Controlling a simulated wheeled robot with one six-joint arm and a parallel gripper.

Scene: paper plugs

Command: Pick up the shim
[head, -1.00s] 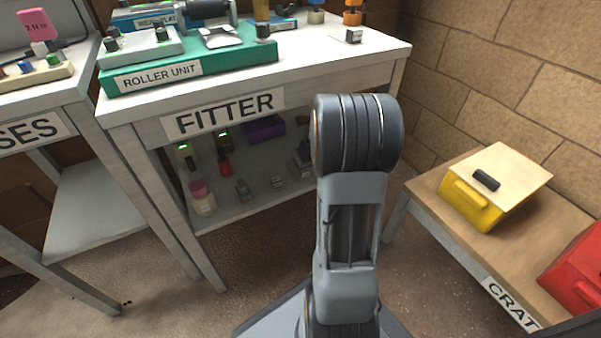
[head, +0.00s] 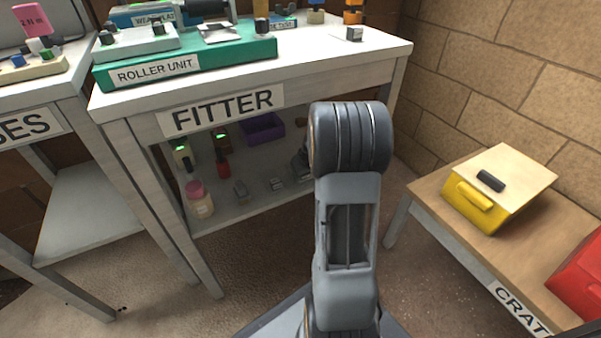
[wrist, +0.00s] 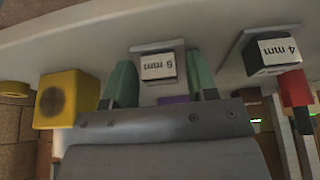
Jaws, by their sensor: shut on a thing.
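A small grey shim (wrist: 158,68), with a white label reading "6 mm" upside down, is between the green fingers of my gripper (wrist: 160,82) in the wrist view. My gripper is shut on it, one finger at each side. The shim is close to a pale surface (wrist: 110,38); I cannot tell whether it touches it. A similar dark block (wrist: 270,52) marked "4 mm" stands to the right. My gripper is hidden behind my arm in the head view.
In the wrist view a yellow block (wrist: 67,98) with a dark round spot is left of my gripper, and a red and black thing (wrist: 296,88) is at right. The fitter bench (head: 330,62) has a cluttered lower shelf (head: 225,210). A yellow crate (head: 475,205) stands at right.

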